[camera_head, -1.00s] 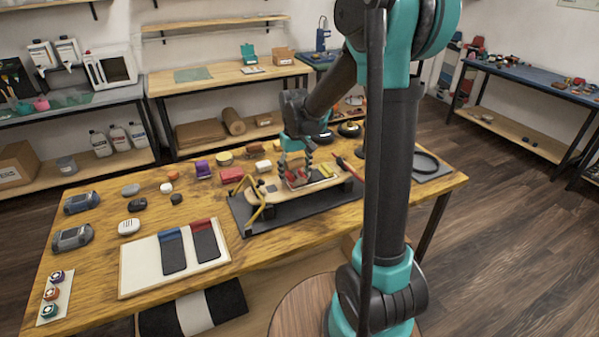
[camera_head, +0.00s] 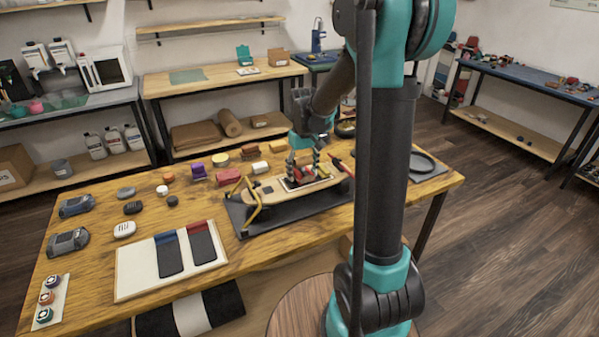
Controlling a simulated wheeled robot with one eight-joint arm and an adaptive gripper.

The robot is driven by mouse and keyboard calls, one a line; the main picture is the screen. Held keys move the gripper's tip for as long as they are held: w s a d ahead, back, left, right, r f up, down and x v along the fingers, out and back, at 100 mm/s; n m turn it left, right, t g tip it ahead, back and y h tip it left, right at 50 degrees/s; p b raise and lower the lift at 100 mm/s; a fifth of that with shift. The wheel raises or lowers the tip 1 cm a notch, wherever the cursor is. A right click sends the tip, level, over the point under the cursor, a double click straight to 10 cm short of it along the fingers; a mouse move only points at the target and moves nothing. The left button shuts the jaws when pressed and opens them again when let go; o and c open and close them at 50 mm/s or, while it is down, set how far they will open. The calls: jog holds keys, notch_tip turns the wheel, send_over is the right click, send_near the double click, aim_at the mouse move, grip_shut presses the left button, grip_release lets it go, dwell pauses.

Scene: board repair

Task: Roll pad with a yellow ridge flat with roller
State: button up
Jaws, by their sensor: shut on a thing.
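A skateboard deck (camera_head: 275,194) lies in a stand with yellow arms on a dark mat (camera_head: 238,212) on the wooden workbench. Toward the deck's right end is a small dark patch with a pale edge, and a yellow strip (camera_head: 322,173) shows beside my gripper; this looks like the pad with the yellow ridge, largely hidden. My gripper (camera_head: 303,173) points down over it, shut on a red thing (camera_head: 300,174) that seems to be the roller. It is low on the pad; I cannot tell whether it touches.
Two dark pads, one with a blue ridge (camera_head: 168,254) and one with a red ridge (camera_head: 201,246), lie on a white board (camera_head: 140,277) at the front left. Several small blocks and tins stand behind the deck. A red-handled tool (camera_head: 340,164) is right of my gripper.

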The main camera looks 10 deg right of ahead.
aim_at(309, 155)
jog(key=shift+w+d+f, duration=0.1)
jog(key=shift+w+d, duration=0.1)
jog(key=shift+d, duration=0.3)
jog(key=shift+w+d, duration=0.15)
jog(key=shift+d, duration=0.35)
jog(key=shift+s+a, duration=0.25)
jog(key=shift+a, duration=0.5)
jog(key=shift+s+a, duration=0.25)
jog(key=shift+a, duration=0.45)
jog(key=shift+s+a, duration=0.3)
jog(key=shift+a, duration=0.5)
jog(key=shift+s+a, duration=0.25)
jog(key=shift+a, duration=0.55)
jog(key=shift+w+d, duration=0.25)
jog(key=shift+d, duration=0.5)
jog(key=shift+w+d, duration=0.25)
jog(key=shift+d, duration=0.5)
jog(key=shift+w+d, duration=0.3)
jog(key=shift+d, duration=0.5)
jog(key=shift+w+d, duration=0.25)
jog(key=shift+d, duration=0.5)
jog(key=shift+r, duration=3.45)
